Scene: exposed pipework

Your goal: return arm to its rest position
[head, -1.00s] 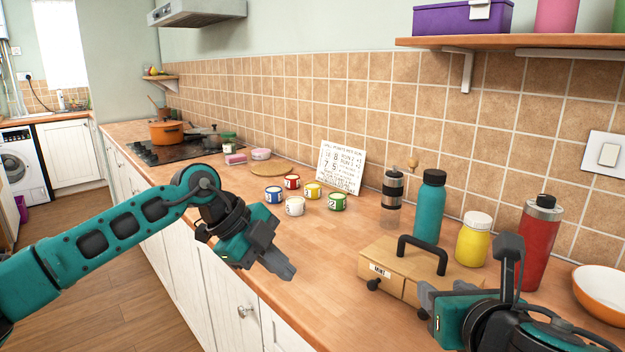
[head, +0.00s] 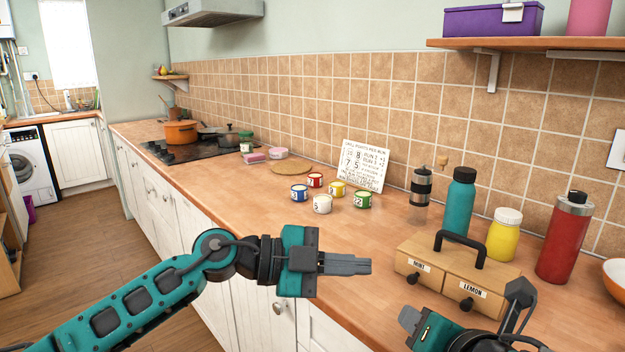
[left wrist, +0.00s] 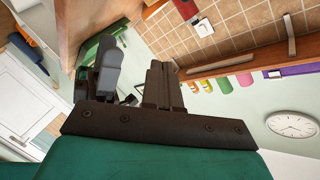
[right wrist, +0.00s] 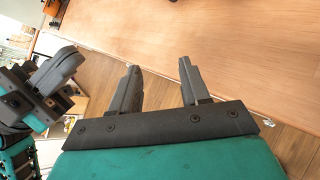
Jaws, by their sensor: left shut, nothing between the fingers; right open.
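My right gripper (head: 408,322) is at the lower right of the head view, near the counter's front edge and in front of the wooden drawer box. In the right wrist view its two fingers (right wrist: 157,85) are apart with nothing between them.
The wooden drawer box (head: 440,277) with MINT and LEMON labels stands near my right gripper. Behind it are a teal bottle (head: 459,202), yellow jar (head: 504,236) and red bottle (head: 566,240). Several numbered cups (head: 322,204) sit mid-counter.

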